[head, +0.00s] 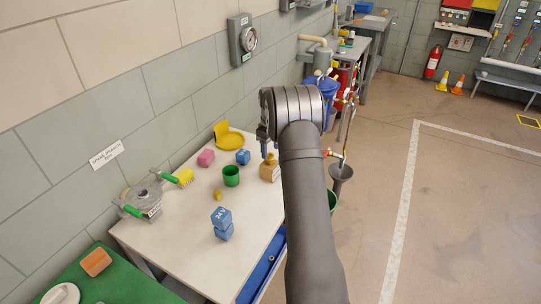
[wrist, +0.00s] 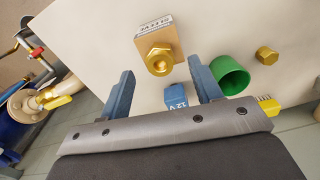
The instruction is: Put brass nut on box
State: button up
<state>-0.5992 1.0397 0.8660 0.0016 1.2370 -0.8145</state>
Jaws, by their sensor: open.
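A brass hex nut (wrist: 159,61) rests on top of a small tan box (wrist: 150,29) with a printed label. In the head view the box (head: 269,174) stands near the table's right edge, with the brass nut (head: 270,159) on it. A second, smaller brass hex piece (wrist: 267,55) lies on the table beyond the green cup; it also shows in the head view (head: 217,194). My gripper (wrist: 160,66) is open and empty, its blue fingers pointing toward the nut and apart from it. In the head view my gripper (head: 265,148) is partly hidden behind my arm, above the box.
A valve (head: 145,197) sits at the left.

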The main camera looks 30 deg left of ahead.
notch_tip(320, 180, up, 8)
dwell(0.5)
jog(key=shift+f, duration=4)
jog(key=shift+f, duration=0.1)
